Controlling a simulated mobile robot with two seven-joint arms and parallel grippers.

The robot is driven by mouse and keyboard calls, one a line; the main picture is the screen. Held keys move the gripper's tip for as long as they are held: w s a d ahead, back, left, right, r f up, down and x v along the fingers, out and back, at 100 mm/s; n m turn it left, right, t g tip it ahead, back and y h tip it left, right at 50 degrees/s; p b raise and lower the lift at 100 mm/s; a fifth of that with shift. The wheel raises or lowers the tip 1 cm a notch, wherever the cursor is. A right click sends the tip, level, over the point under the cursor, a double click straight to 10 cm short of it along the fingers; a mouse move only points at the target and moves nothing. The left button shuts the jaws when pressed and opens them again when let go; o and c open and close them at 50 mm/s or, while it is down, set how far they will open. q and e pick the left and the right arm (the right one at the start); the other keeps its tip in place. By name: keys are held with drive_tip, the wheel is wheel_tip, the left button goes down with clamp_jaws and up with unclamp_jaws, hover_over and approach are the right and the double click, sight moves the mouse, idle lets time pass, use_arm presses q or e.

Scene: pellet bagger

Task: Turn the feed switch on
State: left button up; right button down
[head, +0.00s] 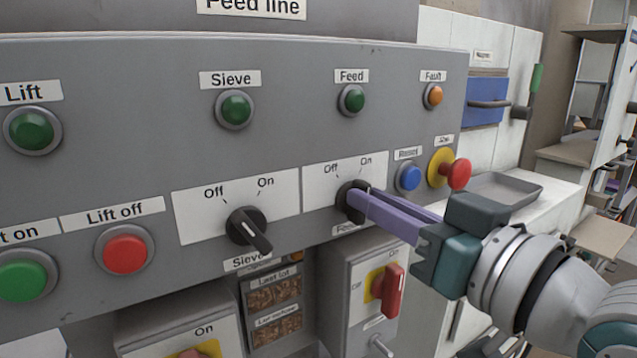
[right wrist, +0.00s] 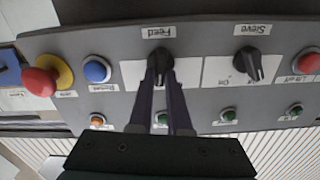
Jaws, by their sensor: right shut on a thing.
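The feed switch (head: 345,196) is a black rotary knob on a white plate marked Off and On, on the grey panel. It also shows in the upside-down right wrist view (right wrist: 159,56). My right gripper (head: 360,203) reaches in from the right, and its purple fingers are closed around the knob. The fingers partly hide the knob, so I cannot tell clearly which mark it points at. The green Feed lamp (head: 351,100) is above it and looks dark. My left gripper is not in view.
The Sieve switch (head: 247,229) is left of the feed switch. The blue Reset button (head: 408,177) and red mushroom button (head: 459,174) are close by on the right, above my right gripper. A red-handled switch (head: 389,290) sits on a box below.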

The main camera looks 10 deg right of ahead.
drive_tip(key=shift+d+f+m+p, duration=0.15)
drive_tip(key=shift+m+p, duration=0.5)
drive_tip(key=shift+m, duration=1.45)
drive_tip(key=c, duration=0.9)
unclamp_jaws()
drive_tip(key=shift+o, duration=0.2)
drive_tip(key=v, duration=0.9)
drive_tip(key=shift+s+d+b, duration=0.2)
drive_tip(key=shift+s+b, duration=0.15)
